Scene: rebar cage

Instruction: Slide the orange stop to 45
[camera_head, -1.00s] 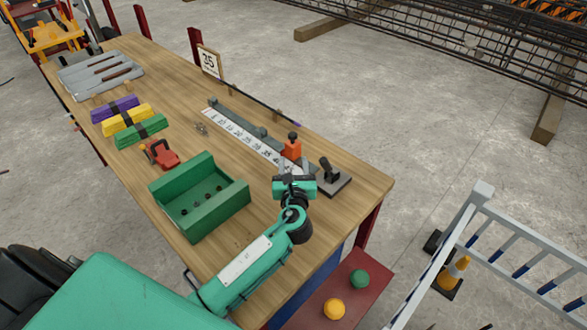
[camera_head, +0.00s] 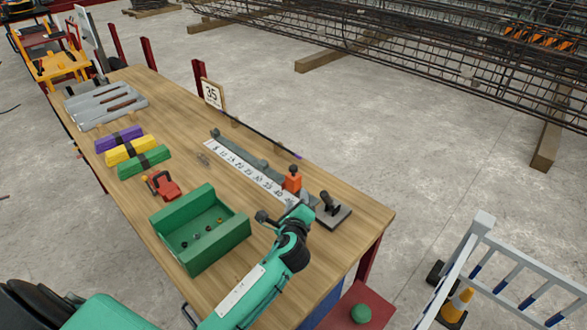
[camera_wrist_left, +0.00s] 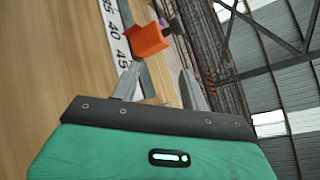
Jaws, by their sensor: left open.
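The orange stop (camera_head: 292,183) sits on the rail beside a white number scale (camera_head: 250,171), toward the scale's near right end. In the left wrist view the stop (camera_wrist_left: 149,38) is beside the 40 and 45 marks; its exact reading cannot be told. My left gripper (camera_head: 301,211) is low over the near right part of the bench, just on the near side of the stop. In the wrist view its two fingers (camera_wrist_left: 160,82) are apart and empty, with the stop beyond their tips, apparently not touching. My right gripper is not in view.
A black-handled device (camera_head: 331,206) stands at the rail's right end, close to my gripper. A green open box (camera_head: 200,229) is to the left, with a red clamp (camera_head: 162,186) behind it. A small sign (camera_head: 212,94) reading 35 stands at the bench's far edge.

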